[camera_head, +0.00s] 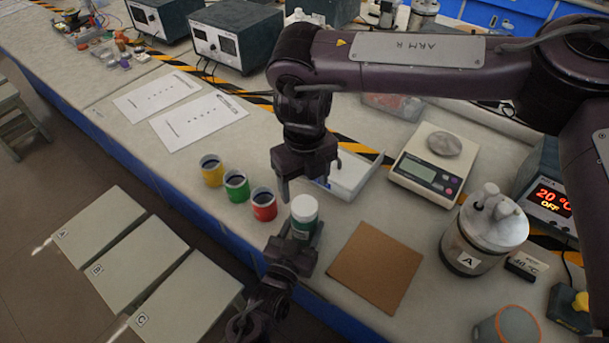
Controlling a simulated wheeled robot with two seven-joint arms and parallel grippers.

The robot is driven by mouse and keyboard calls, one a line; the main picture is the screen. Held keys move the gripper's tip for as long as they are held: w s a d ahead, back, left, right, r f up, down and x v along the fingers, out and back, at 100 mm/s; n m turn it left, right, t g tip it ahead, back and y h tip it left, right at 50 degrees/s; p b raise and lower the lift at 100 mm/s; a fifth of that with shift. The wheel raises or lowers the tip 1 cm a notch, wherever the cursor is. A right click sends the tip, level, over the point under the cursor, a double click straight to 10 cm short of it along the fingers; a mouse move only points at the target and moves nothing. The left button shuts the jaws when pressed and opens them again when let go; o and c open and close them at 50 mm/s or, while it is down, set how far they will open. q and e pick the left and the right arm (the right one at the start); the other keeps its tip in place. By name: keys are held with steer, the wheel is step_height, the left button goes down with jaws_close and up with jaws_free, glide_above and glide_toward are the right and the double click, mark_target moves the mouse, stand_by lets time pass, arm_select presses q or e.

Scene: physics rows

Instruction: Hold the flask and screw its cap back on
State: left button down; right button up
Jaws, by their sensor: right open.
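The flask (303,231) has a green and white body and stands upright near the front edge of the bench. A white cap (304,207) sits on its top; I cannot tell how tightly. My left gripper (295,251) comes up from the bottom of the picture and is shut on the flask's lower body, partly hiding it. My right gripper (304,188) points down just above and slightly behind the cap. It is open, with nothing between its fingers.
Yellow (212,173), green (237,189) and red (264,207) cups stand left of the flask. A brown mat (376,267) lies to its right. Behind are a white tray (349,176) and a scale (424,172). A metal canister (468,252) stands farther right.

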mark_target(304, 205)
step_height(304, 205, down, 7)
steer(key=shift+r, duration=0.2)
steer(key=shift+c, duration=0.2)
steer(key=c, duration=1)
steer(key=shift+o, duration=0.2)
steer(key=shift+m, duration=0.7)
steer(key=o, duration=1.1)
steer(key=shift+r, duration=0.1)
